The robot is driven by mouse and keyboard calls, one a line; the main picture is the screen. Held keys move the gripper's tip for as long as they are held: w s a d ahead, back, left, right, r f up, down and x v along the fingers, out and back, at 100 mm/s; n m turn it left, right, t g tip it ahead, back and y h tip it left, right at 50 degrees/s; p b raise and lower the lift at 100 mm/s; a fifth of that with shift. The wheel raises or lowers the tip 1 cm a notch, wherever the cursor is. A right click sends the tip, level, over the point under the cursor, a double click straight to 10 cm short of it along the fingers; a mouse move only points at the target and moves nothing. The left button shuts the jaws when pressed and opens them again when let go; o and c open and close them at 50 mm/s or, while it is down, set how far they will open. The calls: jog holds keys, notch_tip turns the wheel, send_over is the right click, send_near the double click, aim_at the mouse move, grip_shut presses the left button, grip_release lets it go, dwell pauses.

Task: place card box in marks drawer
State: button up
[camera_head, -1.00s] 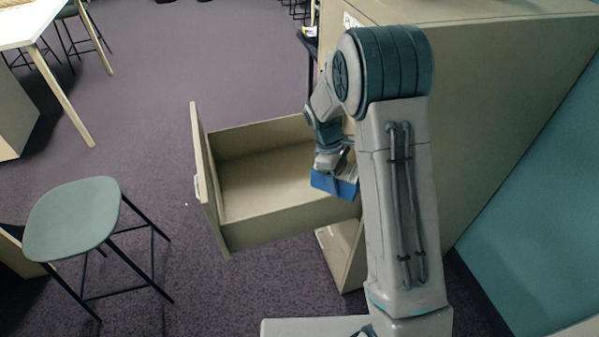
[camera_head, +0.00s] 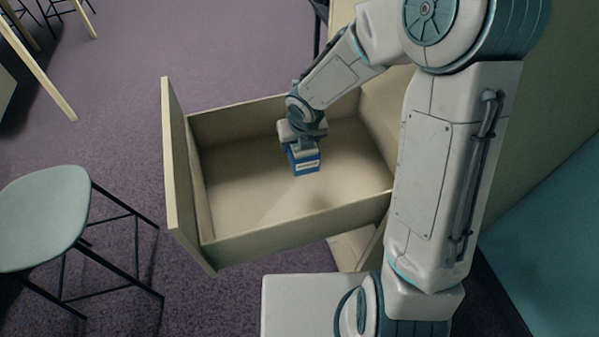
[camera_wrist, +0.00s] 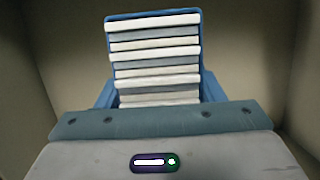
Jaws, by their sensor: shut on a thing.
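In the wrist view the card box (camera_wrist: 155,60) shows white and grey card edges within a blue rim. My gripper (camera_head: 303,146) points down and is shut on it. The marks drawer (camera_head: 230,246) is pulled out, pale wood, with a bare floor around the box. I cannot tell whether the box touches the drawer floor.
A green-topped stool (camera_head: 45,215) stands left of the drawer front. The cabinet (camera_head: 540,110) rises at the right, behind my arm. A table leg (camera_head: 40,70) shows at the upper left.

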aim_at(308, 161)
jog(key=shift+w+a+f, duration=0.1)
jog(key=shift+f, duration=0.35)
notch_tip(308, 161, down, 10)
jog(key=b, duration=0.5)
jog(key=shift+r, duration=0.15)
jog(key=shift+f, duration=0.25)
jog(key=o, duration=1.2)
jog(key=shift+r, duration=0.1)
jog(key=shift+r, duration=0.1)
jog(key=p+v, duration=0.6)
jog(key=v, duration=0.6)
